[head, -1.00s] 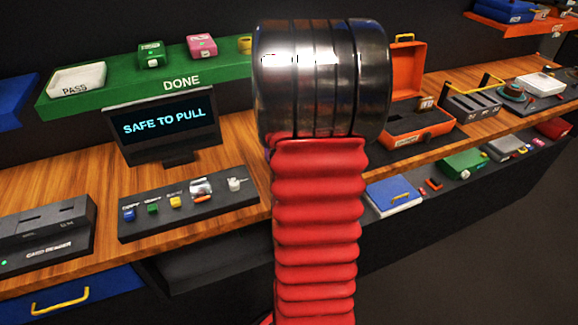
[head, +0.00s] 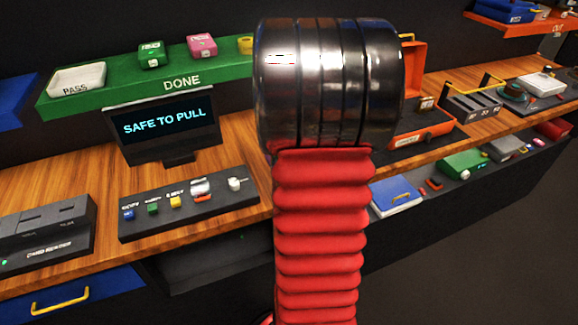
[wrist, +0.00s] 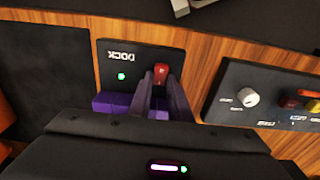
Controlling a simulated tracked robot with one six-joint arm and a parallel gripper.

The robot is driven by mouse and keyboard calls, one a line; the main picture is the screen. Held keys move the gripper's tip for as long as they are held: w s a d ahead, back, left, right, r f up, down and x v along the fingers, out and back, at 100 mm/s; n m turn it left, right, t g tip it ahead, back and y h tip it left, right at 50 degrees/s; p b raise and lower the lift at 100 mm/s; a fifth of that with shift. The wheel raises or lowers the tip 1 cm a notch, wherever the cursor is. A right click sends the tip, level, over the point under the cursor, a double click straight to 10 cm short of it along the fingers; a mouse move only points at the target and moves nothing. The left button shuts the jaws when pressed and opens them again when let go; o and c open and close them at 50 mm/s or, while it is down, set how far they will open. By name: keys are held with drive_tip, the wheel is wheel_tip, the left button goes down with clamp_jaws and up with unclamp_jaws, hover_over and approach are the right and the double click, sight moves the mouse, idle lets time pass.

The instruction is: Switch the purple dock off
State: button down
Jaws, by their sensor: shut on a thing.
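The purple dock shows in the wrist view as a dark plate (wrist: 115,63) marked DOCK, upside down there, with a purple part (wrist: 112,102) along its near edge. A green light (wrist: 121,76) glows on the plate. A red switch (wrist: 160,72) stands beside the light. My gripper (wrist: 162,82) reaches to this switch, its two fingers at either side of it and shut on it. The fingers partly hide the purple part. In the head view my arm hides the dock and my gripper.
A panel (wrist: 228,105) with a white knob (wrist: 246,97) lies right of the dock in the wrist view. In the head view, a screen (head: 165,122) reads SAFE TO PULL above a button panel (head: 188,206). An orange case (head: 425,137) stands right of my arm.

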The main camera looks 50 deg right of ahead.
drive_tip(key=shift+s+a+t+h, duration=0.25)
drive_tip(key=shift+t+h, duration=0.25)
drive_tip(key=shift+t, duration=0.45)
drive_tip(key=shift+s+a+t+h, duration=0.25)
drive_tip(key=shift+t+h, duration=0.25)
drive_tip(key=shift+t, duration=0.45)
drive_tip(key=shift+f, duration=0.1)
drive_tip(key=c, duration=1.6)
unclamp_jaws()
drive_tip(key=shift+c, duration=0.2)
drive_tip(key=shift+d, duration=0.1)
drive_tip(key=shift+s+r, duration=0.15)
drive_tip(key=shift+r, duration=0.3)
drive_tip(key=v, duration=1.3)
drive_tip(key=shift+a, duration=0.3)
drive_tip(key=shift+f, duration=0.2)
